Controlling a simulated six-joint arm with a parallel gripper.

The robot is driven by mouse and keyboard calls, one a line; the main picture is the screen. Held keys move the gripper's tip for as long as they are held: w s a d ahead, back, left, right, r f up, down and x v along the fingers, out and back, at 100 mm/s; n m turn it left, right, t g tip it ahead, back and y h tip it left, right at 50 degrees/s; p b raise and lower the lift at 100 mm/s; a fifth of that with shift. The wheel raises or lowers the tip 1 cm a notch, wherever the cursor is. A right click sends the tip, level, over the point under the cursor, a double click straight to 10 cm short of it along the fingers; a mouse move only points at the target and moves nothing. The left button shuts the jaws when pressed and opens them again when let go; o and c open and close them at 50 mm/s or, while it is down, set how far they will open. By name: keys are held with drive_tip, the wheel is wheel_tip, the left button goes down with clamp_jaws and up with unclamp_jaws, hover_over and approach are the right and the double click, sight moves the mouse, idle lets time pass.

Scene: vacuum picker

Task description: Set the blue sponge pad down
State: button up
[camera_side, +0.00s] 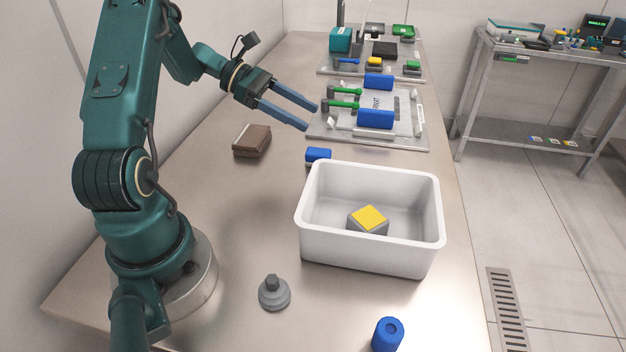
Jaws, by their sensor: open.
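A small blue block (318,155), which looks like the blue sponge pad, rests on the table just behind the white bin's back left corner. My gripper (311,118) is open, its two blue-grey fingers spread with nothing seen between them. It is above the table, beyond the blue block in the picture and apart from it. The fingertips are near the left edge of the grey fixture plate (345,139). The lower front of the blue block is partly hidden by the bin rim.
The white bin (371,250) holds a grey block with a yellow top (369,218). A brown block (252,140) lies left of the blue one. A grey knob-shaped part (274,293) and a blue cylinder (387,334) stand in front. Larger blue blocks (376,118) sit on the fixture.

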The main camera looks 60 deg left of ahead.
drive_tip(key=s+d+r+m+g+y, duration=0.1)
drive_tip(key=s+d+m+g, duration=0.1)
drive_tip(key=d+m, duration=0.2)
drive_tip(key=s+d+r+m+g+y, duration=0.1)
drive_tip(key=s+d+m+g, duration=0.1)
drive_tip(key=d+m, duration=0.2)
drive_tip(key=s+d+r+m+g+y, duration=0.1)
drive_tip(key=s+d+r+m+g, duration=0.1)
drive_tip(key=d, duration=0.4)
drive_tip(key=shift+r+m, duration=0.1)
drive_tip(key=shift+m, duration=0.8)
drive_tip(key=s+d+r+m+t+y, duration=0.1)
drive_tip(key=s+d+m+t+y, duration=0.2)
drive_tip(key=s+m+y, duration=0.3)
drive_tip(key=s+m, duration=0.4)
drive_tip(key=m, duration=0.4)
drive_tip(key=shift+r+y, duration=0.2)
drive_tip(key=shift+y, duration=0.1)
